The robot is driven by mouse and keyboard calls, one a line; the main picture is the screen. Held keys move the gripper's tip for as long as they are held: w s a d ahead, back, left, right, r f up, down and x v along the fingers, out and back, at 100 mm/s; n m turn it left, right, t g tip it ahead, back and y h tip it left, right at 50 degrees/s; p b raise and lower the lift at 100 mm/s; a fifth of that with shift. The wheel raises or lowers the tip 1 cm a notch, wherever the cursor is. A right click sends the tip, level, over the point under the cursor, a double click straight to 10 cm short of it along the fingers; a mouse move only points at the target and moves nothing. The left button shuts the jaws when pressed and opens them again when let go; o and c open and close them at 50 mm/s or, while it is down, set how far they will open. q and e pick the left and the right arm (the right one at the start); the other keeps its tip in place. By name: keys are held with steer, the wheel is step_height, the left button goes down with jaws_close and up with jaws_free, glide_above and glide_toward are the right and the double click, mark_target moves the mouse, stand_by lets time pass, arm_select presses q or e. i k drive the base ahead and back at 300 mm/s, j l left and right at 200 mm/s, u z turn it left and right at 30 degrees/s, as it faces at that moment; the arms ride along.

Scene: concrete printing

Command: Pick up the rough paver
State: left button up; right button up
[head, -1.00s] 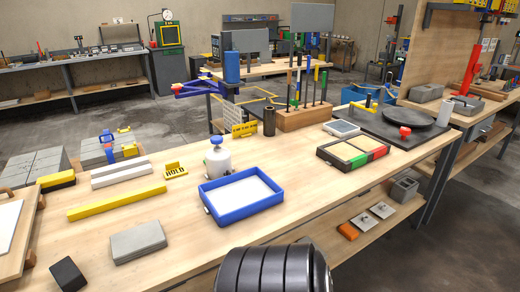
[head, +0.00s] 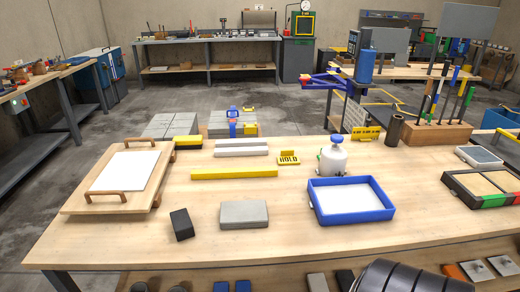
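A flat grey slab (head: 244,214), which looks like the paver, lies on the front part of the wooden workbench (head: 240,243) in the head view. Its top looks slightly mottled; I cannot tell for sure how rough it is. Nothing touches it. Neither of my grippers is in view. Only a dark ribbed part, probably of my arm, shows at the bottom right.
A small black block (head: 181,224) lies left of the slab. A yellow bar (head: 234,173) lies behind it, and a blue tray (head: 350,221) stands to its right. A wooden board with handles (head: 90,200) is at the left. Bench around the slab is clear.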

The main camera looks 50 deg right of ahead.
mark_target(243, 213)
steer(key=z, duration=1.4)
steer(key=i, duration=0.15)
